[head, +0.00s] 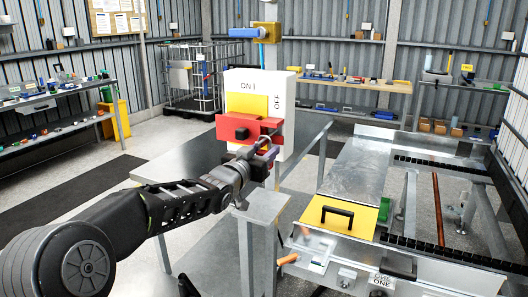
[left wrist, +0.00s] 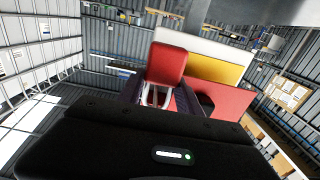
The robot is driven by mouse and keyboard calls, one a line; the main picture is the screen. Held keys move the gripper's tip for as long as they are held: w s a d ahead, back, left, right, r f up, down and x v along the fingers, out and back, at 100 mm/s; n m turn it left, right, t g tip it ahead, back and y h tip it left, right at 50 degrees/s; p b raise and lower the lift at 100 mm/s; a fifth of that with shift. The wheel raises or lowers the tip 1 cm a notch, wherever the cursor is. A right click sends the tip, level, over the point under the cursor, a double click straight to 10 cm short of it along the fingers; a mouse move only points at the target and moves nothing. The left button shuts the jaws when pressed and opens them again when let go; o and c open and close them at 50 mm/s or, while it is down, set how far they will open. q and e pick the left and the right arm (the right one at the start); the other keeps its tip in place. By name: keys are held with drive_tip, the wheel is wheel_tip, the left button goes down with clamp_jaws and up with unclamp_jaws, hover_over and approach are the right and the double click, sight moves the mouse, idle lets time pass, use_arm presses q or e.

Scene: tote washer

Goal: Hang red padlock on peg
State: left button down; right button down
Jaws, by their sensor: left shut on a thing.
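The red padlock (left wrist: 168,62) is between the fingers of my left gripper (left wrist: 160,100) in the left wrist view; its red body stands up past the fingertips, with a pale shackle-like part below. In the head view my left gripper (head: 258,160) is shut at the front of a white switch box (head: 281,84), just below its red handle (head: 240,130). The padlock is hard to separate from this handle there. The handle also shows behind the padlock in the left wrist view (left wrist: 222,98). I cannot make out a peg. My right gripper is not in view.
A blue-handled valve (head: 265,33) is above the box. A grey post (head: 262,207) and rail stand close under my left wrist. A metal washer bench with a yellow lid (head: 335,222) is at the right. A cluttered shelf (head: 50,105) stands far left.

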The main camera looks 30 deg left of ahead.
use_arm(q)
drive_tip(key=c, duration=0.7)
unclamp_jaws()
drive_tip(key=shift+f, duration=0.15)
drive_tip(key=s+b, duration=0.1)
drive_tip(key=s, duration=0.6)
drive_tip(key=shift+s, duration=0.4)
drive_tip(key=shift+a+f, duration=0.1)
